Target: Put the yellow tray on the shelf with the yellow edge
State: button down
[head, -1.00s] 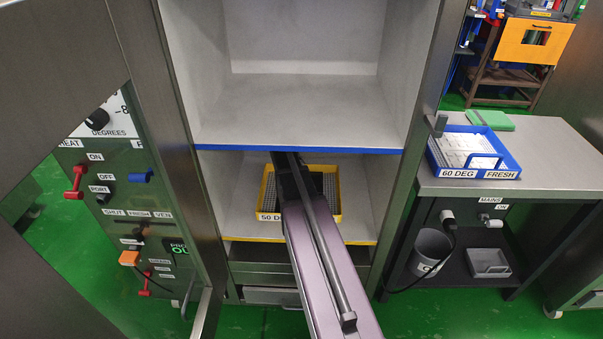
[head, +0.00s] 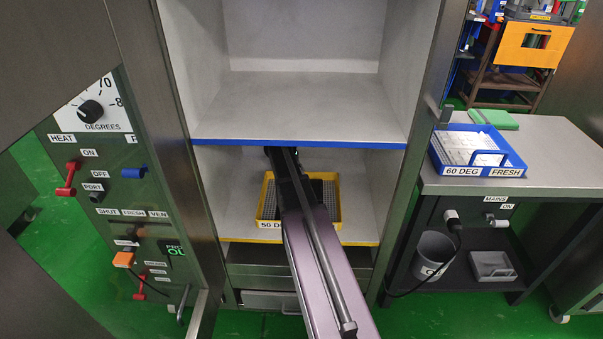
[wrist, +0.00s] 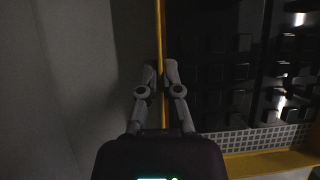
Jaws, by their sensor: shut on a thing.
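The yellow tray (head: 262,200), labelled "50 D…", is inside the lower compartment of the cabinet, over the shelf with the yellow edge (head: 360,242). My arm crosses in front of it and hides its middle and part of its label. I cannot tell whether its base rests on the shelf. In the wrist view my gripper (wrist: 160,77) is shut on the tray's thin yellow wall (wrist: 160,35), one finger on each side. Dark blocks (wrist: 225,70) lie in the tray on a perforated grey floor. My gripper's fingers are hidden in the head view.
The blue-edged shelf (head: 300,142) above is empty and closes over the arm. Compartment side walls stand close on both sides. A blue tray (head: 478,150) labelled "60 DEG FRESH" sits on the right bench. A control panel (head: 105,170) is at the left.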

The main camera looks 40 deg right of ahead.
jog(key=c, duration=0.8)
grip_release()
jog(key=shift+p+v, duration=1.05)
jog(key=shift+v, duration=0.05)
jog(key=shift+p+v, duration=2.3)
jog(key=shift+v, duration=0.4)
